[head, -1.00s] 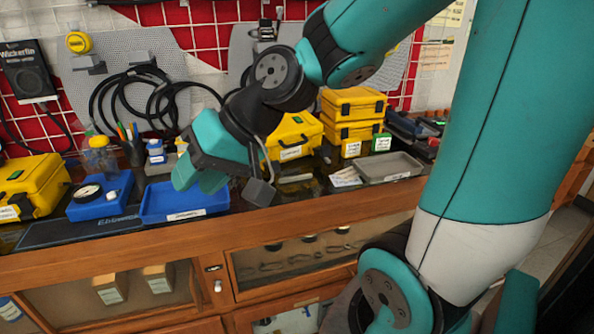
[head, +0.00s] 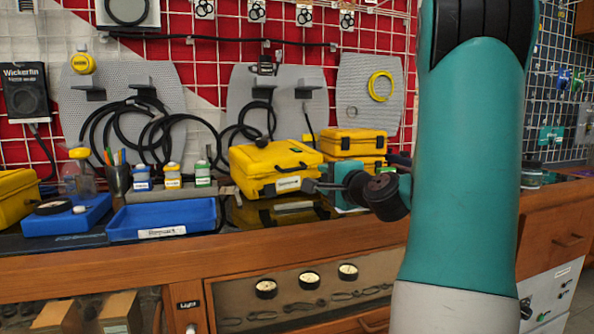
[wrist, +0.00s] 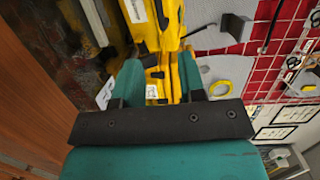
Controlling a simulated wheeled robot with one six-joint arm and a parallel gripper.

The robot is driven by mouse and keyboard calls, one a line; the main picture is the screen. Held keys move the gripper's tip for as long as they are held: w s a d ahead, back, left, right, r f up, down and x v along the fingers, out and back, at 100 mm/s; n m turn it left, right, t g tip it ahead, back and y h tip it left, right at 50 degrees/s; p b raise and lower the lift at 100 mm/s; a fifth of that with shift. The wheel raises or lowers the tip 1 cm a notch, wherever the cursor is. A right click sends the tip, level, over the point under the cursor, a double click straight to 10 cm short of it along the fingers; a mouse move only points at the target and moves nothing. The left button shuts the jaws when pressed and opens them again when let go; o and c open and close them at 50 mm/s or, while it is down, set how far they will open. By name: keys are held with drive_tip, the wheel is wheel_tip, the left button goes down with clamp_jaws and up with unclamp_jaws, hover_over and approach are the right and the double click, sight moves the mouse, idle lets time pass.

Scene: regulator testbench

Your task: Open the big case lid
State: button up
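The big yellow case (head: 275,168) stands on the bench with its lid shut, a dark handle and a white label on its front. Part of it shows at the top of the wrist view (wrist: 150,22). My gripper (wrist: 160,76) is open, its two teal fingers apart with no object visibly held. Beyond the fingers is the stack of smaller yellow cases (wrist: 166,88). In the head view the gripper (head: 345,192) is just right of the big case, partly hidden by my dark wrist. I cannot tell whether it touches the case.
The smaller yellow cases (head: 350,145) are stacked behind and right of the big case. A blue tray (head: 165,217), a blue gauge box (head: 66,217) and small bottles (head: 173,178) stand to the left. The bench front edge is mostly clear.

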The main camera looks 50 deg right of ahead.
sight(298, 170)
drive_tip(key=p+x, duration=0.2)
drive_tip(key=x, duration=1.2)
drive_tip(key=shift+w, duration=0.2)
clamp_jaws()
